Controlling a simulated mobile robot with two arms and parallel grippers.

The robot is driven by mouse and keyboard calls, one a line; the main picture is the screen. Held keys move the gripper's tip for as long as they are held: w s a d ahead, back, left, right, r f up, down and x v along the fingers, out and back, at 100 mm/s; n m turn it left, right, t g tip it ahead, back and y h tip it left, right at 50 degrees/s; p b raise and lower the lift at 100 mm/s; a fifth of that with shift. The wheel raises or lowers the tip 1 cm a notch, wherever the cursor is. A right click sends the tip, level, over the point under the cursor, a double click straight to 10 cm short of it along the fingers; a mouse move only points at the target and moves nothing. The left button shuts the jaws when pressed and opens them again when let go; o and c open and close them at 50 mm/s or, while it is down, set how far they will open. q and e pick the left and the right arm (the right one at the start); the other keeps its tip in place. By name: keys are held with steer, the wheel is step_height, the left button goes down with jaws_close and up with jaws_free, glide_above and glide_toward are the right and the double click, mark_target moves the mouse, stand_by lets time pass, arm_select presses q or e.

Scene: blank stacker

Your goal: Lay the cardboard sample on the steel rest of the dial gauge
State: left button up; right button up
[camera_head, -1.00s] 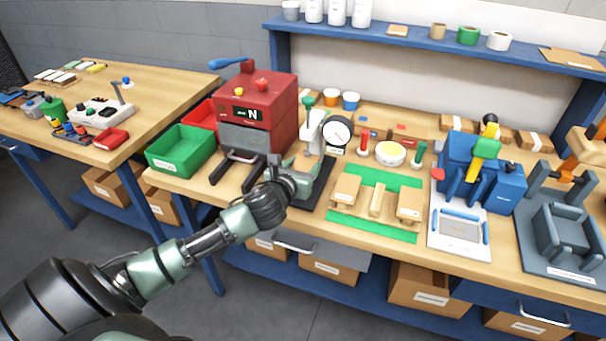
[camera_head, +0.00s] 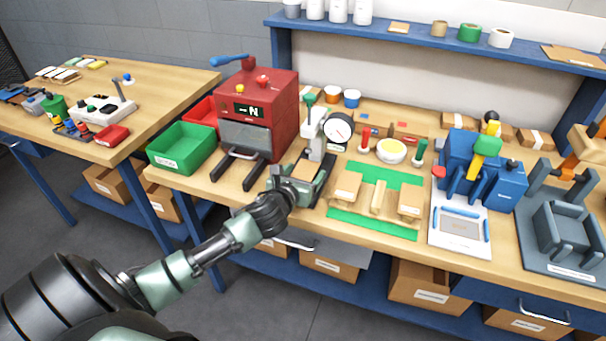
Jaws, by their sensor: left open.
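The dial gauge (camera_head: 338,128) stands on the bench beside the red machine, with a white round face and a grey column on a dark base. The cardboard sample (camera_head: 306,170), a small flat tan piece, lies at the foot of the gauge and appears to be on its steel rest. The rest is mostly hidden by the sample and my gripper, so the exact contact cannot be told. My left gripper (camera_head: 303,178) is open, at the near side of the sample with its fingers around it. My right gripper is not in view.
The red machine (camera_head: 258,108) with two dark front rails and a green bin (camera_head: 182,148) stand left of the gauge. A green mat (camera_head: 372,227) with wooden blocks lies close on the right. A blue-and-grey fixture (camera_head: 462,222) stands farther right.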

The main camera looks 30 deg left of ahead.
arm_select(q)
steer(key=v, duration=1.2)
steer(key=shift+b, duration=0.3)
steer(key=shift+r, duration=0.1)
